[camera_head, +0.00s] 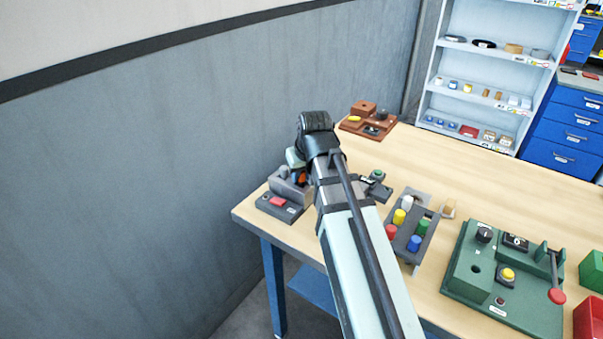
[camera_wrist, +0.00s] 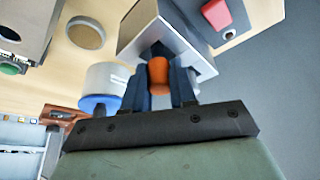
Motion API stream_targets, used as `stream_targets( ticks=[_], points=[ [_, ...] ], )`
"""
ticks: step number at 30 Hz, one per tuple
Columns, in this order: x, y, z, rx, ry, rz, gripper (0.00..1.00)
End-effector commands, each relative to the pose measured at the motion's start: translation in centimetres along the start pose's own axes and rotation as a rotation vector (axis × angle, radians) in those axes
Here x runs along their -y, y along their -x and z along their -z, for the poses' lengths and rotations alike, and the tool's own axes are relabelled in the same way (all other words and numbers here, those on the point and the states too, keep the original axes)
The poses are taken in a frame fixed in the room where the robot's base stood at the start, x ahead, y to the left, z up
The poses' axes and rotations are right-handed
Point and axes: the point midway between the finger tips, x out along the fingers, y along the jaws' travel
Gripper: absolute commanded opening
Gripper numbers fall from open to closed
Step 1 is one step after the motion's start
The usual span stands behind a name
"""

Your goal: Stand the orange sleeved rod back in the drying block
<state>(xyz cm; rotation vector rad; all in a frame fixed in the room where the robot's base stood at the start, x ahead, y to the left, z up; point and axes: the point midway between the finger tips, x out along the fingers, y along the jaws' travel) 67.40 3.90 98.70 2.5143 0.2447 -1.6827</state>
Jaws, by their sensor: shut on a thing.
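The orange sleeved rod (camera_wrist: 158,76) shows as a short orange piece between my gripper's fingers in the wrist view. My gripper (camera_wrist: 160,72) is shut on it, close against a grey metal machine (camera_wrist: 212,66). Whether the rod's far end is inside the machine is hidden. In the head view a bit of orange (camera_head: 302,179) shows beside my wrist, above the machine with the red button (camera_head: 278,201). The drying block (camera_head: 405,243) is a grey rack to the right of my arm, holding white, yellow, green, red and blue pieces.
A white and blue cylinder (camera_wrist: 104,85) is close to the left finger in the wrist view. A green panel (camera_head: 476,307) with a lever is at the right. A brown block set (camera_head: 366,120) is at the back. A wall runs along the left.

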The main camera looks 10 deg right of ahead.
Motion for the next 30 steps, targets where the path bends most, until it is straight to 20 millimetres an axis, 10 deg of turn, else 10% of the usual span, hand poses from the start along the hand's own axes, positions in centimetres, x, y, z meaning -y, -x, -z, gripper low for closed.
stream_targets(
  ticks=[19, 20, 30],
  points=[
    [0.0, -1.3, -0.7, 0.007, 0.0, 0.001, 0.0],
    [0.0, -1.3, -0.7, 0.008, 0.0, 0.001, 0.29],
    [0.0, -0.8, -0.6, 0.011, 0.0, 0.0, 0.51]
  ],
)
